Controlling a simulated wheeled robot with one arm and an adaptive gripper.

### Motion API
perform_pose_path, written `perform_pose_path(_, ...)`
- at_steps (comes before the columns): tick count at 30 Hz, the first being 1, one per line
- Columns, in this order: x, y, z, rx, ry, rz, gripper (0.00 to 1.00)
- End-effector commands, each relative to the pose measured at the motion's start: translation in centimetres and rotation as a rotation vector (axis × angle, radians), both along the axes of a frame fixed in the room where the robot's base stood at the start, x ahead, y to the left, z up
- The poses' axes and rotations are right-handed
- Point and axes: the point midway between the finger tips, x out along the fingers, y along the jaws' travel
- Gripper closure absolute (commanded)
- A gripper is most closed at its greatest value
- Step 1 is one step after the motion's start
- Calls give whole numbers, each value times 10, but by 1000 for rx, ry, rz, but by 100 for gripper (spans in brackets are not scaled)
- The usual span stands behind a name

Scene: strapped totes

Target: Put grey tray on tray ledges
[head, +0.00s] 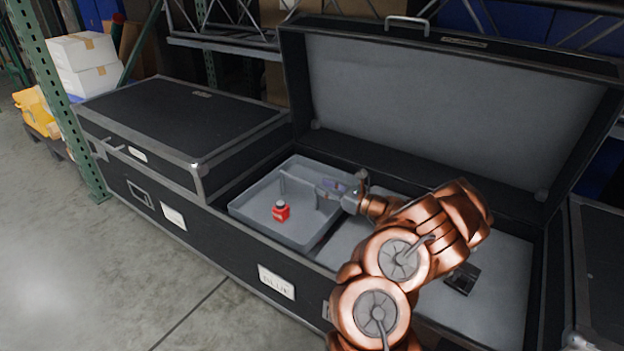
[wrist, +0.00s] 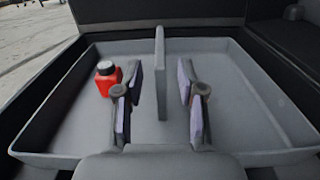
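The grey tray (head: 300,240) sits at the left end of the open black case, with a red bottle (head: 281,211) standing in it. In the wrist view the tray (wrist: 225,65) spans most of the picture, and the red bottle (wrist: 107,78) is left of an upright central divider (wrist: 161,60). My gripper (wrist: 160,88) is open, with one finger on each side of the divider and a gap on both sides. In the head view my gripper (head: 335,188) is over the tray's right part. The ledges cannot be made out.
The case's raised lid (head: 450,110) stands behind my arm. A closed black case top (head: 180,115) is left of the tray. A small dark item (head: 462,278) lies on the case's light floor at right. A green rack post (head: 75,110) stands at left.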

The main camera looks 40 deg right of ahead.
Motion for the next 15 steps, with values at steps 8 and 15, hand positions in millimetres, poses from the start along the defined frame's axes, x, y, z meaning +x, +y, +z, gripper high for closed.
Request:
perform_pose_path(8, -27, -10, 0, -2, 2, 0, 61)
perform_pose_path(15, -28, -7, 2, -6, -1, 9, 61)
